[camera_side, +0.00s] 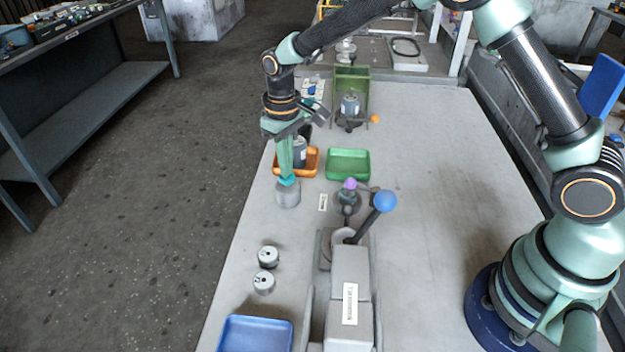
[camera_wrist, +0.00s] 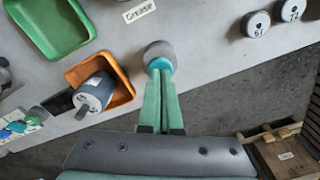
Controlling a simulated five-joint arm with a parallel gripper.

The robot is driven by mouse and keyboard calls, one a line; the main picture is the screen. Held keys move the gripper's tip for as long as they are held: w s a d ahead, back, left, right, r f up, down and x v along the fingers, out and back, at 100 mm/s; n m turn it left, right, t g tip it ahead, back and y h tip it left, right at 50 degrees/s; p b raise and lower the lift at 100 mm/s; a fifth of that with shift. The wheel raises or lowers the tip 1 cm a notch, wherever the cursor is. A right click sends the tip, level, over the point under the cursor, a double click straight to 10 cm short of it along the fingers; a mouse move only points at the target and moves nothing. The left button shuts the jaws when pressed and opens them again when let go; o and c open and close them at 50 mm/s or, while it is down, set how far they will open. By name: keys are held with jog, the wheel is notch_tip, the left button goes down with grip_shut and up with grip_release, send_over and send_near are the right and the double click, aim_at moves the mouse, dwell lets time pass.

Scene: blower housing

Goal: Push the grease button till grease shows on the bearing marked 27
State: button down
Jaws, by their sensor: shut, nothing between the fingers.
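My gripper (camera_side: 287,177) is shut and empty, pointing down. Its fingertips are at the teal button (camera_wrist: 159,65) on top of a grey cylinder (camera_side: 288,196), near a label reading "Grease" (camera_wrist: 139,11). The tips appear to touch the button; I cannot tell how far it is pressed. Two small grey cylinders with pale marked tops, one (camera_side: 268,256) behind the other (camera_side: 263,283), stand apart from the gripper. They also show in the wrist view, one (camera_wrist: 255,24) beside the other (camera_wrist: 290,11). Their numbers are too small to read surely. I see no clear grease on either top.
An orange tray (camera_wrist: 124,92) holding a dark motor (camera_wrist: 94,91) lies close to the gripper. A green tray (camera_side: 348,163) is beside it. A press with a blue-knobbed lever (camera_side: 385,201) stands mid-bench. A blue tray (camera_side: 256,334) lies at the front.

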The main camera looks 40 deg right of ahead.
dwell(0.3)
jog(key=shift+r, duration=3)
jog(key=s+d+r+m+t, duration=0.1)
jog(key=s+d+r, duration=0.3)
jog(key=r, duration=0.1)
jog(key=s+d+r+t, duration=0.2)
jog(key=s+d+r, duration=0.15)
jog(key=r, duration=0.25)
jog(key=s+d+m+t, duration=0.2)
jog(key=s+d, duration=0.3)
jog(key=s, duration=0.6)
jog(key=shift+s+r+t, duration=0.2)
jog(key=shift+r+t, duration=0.05)
jog(key=shift+t, duration=0.05)
